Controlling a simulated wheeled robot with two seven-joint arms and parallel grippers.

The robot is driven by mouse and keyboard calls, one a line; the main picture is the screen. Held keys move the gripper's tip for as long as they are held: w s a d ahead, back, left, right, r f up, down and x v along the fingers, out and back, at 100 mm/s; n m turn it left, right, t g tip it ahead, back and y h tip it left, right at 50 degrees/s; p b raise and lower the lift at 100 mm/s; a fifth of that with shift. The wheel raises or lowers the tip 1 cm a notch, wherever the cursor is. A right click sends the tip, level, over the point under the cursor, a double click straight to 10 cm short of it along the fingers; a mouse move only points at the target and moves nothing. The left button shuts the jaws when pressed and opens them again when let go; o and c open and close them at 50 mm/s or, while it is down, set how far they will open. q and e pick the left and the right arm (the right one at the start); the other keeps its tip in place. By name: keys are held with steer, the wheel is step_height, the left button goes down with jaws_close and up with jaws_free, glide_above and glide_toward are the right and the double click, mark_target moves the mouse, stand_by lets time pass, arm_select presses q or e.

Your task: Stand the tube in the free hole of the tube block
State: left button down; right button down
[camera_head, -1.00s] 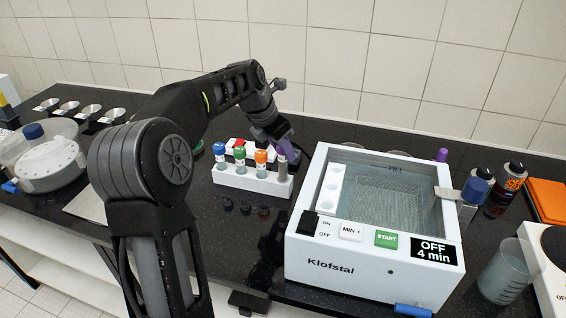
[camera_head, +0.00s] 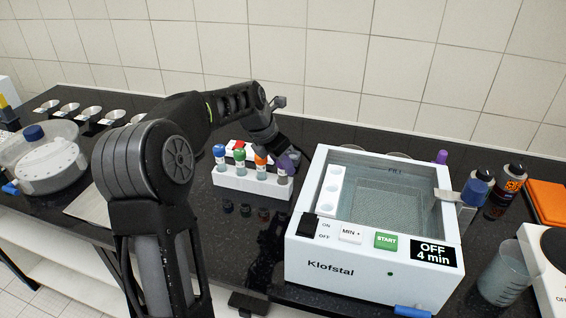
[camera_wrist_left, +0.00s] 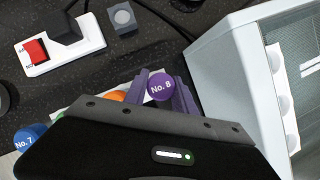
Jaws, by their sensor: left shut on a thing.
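The white tube block (camera_head: 236,183) stands on the dark bench left of the bath. Three capped tubes, blue (camera_head: 220,151), green (camera_head: 239,155) and orange (camera_head: 261,160), stand in it. My left gripper (camera_head: 285,156) is over the block's right end, shut on the purple-capped tube (camera_head: 283,174). This tube looks upright, its lower part at the block's right-end position; how deep it sits is hard to tell. In the left wrist view its cap, marked No. 8 (camera_wrist_left: 161,88), lies between the purple fingers. The gripper body hides most of the block there. My right gripper is out of view.
The white Klofstal bath (camera_head: 375,262) stands close to the right of the block. A red power switch (camera_wrist_left: 35,51) on a white strip lies behind the block. Bottles (camera_head: 507,190) and a beaker (camera_head: 503,275) stand at right, a lidded round device (camera_head: 40,160) at left.

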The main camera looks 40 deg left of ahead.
arm_select(q)
steer(key=c, duration=1.3)
jaws_free()
steer(key=shift+s+r, duration=0.15)
steer(key=shift+r, duration=0.4)
steer(key=v, duration=1.1)
steer(key=shift+s+a, duration=0.1)
